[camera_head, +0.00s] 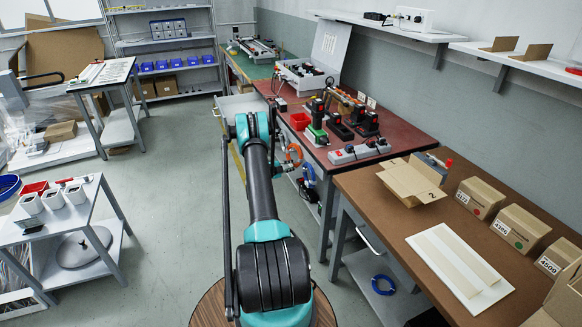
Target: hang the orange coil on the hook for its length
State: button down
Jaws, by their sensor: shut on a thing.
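The orange coil (297,150) is a small ring just right of the end of my arm, in front of the red-topped bench (400,143). My gripper (282,138) is small and partly hidden by my own arm. It is shut on the orange coil and holds it near the bench's front edge. A blue coil (308,174) hangs just below and right of it, at the bench's front. The hooks are too small to make out, and I cannot tell whether the orange coil touches one.
Power tools, a red bin (300,121) and a power strip (359,151) stand on the red bench. Another blue coil (384,285) lies under the brown bench (375,205) at right. A cart (75,219) with cups stands at left. The floor between is clear.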

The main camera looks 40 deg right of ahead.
jog(key=shift+s, duration=0.1)
jog(key=c, duration=1.4)
grip_release()
jog(key=shift+o, duration=0.2)
jog(key=v, duration=1.2)
